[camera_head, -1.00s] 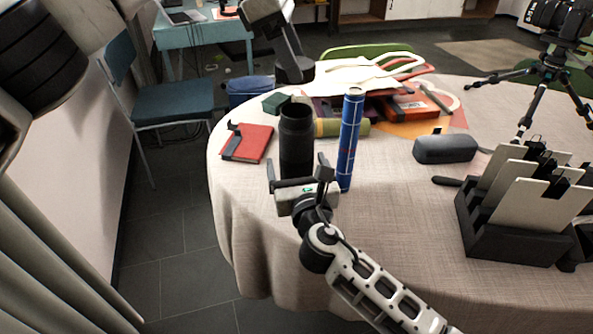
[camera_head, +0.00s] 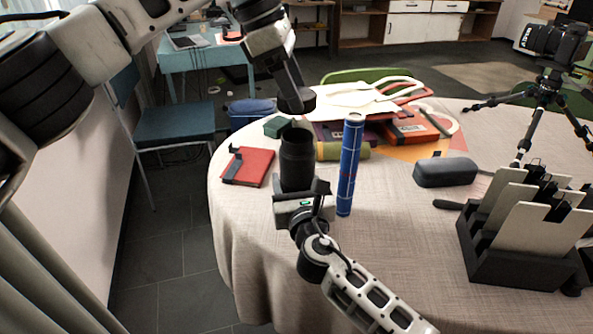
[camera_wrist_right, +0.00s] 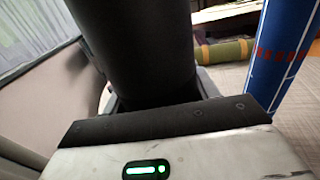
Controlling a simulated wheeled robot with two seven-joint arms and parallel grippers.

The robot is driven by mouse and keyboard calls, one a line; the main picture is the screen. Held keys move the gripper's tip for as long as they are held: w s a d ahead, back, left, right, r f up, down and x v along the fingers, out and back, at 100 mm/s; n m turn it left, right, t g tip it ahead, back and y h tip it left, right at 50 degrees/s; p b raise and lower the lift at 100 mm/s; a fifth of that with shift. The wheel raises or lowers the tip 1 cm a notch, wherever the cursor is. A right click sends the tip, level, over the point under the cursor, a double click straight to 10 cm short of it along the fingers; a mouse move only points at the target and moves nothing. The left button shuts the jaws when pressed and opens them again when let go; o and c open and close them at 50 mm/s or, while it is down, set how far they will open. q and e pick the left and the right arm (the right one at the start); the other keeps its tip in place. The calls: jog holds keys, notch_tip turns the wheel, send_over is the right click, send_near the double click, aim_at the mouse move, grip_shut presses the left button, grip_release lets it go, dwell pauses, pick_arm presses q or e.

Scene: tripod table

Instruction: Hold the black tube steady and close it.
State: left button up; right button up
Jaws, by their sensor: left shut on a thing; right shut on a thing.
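The black tube (camera_head: 297,162) stands upright near the table's left edge, its dark open top facing up. My right gripper (camera_head: 300,187) is shut around its lower part from the near side. The tube also rises tall in the right wrist view (camera_wrist_right: 135,45), where its top is out of frame. My left gripper (camera_head: 285,80) comes from the upper left and is shut on a round black cap (camera_head: 297,102). The cap hangs over the tube's mouth, apparently with a small gap, slightly tilted.
A blue tube (camera_head: 349,165) stands close to the right of the black tube. A red book (camera_head: 254,167) lies to its left. An olive roll (camera_head: 343,151) lies behind. A grey case (camera_head: 446,172) and a black holder (camera_head: 510,255) are at the right.

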pick_arm(q)
jog(key=shift+f, duration=2.15)
jog(key=shift+f, duration=0.15)
jog(key=shift+f, duration=0.75)
jog(key=shift+f, duration=0.6)
pick_arm(e)
grip_shut()
pick_arm(q)
jog(key=m+g, duration=0.1)
jog(key=m, duration=0.2)
jog(key=o, duration=1)
